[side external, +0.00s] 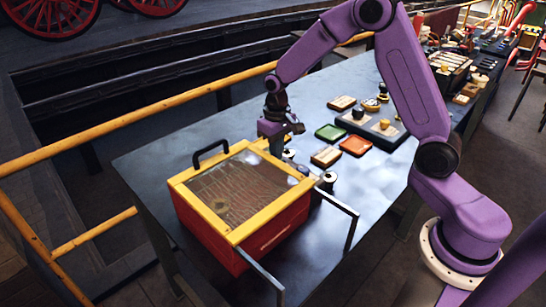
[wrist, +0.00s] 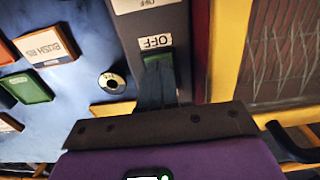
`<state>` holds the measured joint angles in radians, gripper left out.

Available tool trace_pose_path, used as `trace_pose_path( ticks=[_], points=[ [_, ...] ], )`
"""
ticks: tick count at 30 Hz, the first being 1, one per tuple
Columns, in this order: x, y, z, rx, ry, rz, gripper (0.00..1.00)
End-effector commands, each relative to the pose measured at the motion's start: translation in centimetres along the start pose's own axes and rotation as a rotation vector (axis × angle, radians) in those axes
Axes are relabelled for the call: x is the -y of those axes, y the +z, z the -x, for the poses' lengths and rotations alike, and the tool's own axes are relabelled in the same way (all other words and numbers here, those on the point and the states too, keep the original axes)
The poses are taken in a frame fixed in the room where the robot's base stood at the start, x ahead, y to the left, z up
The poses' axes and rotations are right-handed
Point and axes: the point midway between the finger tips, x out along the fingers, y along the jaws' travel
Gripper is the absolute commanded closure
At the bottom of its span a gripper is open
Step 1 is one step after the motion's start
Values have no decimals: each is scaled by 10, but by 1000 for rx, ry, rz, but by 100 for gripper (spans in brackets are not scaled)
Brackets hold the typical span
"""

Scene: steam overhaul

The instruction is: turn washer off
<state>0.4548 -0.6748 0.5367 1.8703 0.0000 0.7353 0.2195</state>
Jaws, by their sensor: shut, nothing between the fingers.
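The washer (side external: 243,232) is a red box with a yellow-framed, see-through lid, standing at the near end of the table. In the wrist view its red and yellow edge (wrist: 222,60) is at the right. Beside that edge is a grey switch panel with a green button (wrist: 158,66) and an upside-down OFF label (wrist: 157,41). My gripper (wrist: 157,98) is shut and empty, with its fingers close to the green button; I cannot tell whether they touch it. In the side view my gripper (side external: 277,150) is at the washer's back corner and hides the panel.
A green tray (side external: 330,132), a red-orange tray (side external: 356,146) and small labelled blocks lie on the table behind the washer. A metal rail (side external: 350,230) juts out at its right. A black handle (side external: 210,152) rises at its left. Small metal cylinders (side external: 328,181) stand close by.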

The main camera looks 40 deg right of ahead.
Motion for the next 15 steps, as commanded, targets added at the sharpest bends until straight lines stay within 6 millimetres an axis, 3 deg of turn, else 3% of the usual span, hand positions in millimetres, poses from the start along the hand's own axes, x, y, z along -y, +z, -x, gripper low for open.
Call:
trace_pose_path(
  ticks=[8, 15],
  points=[
    [0, 0, -1, -1, 0, 0, 100],
    [0, -1, 14, -3, -1, 0, 100]
  ],
)
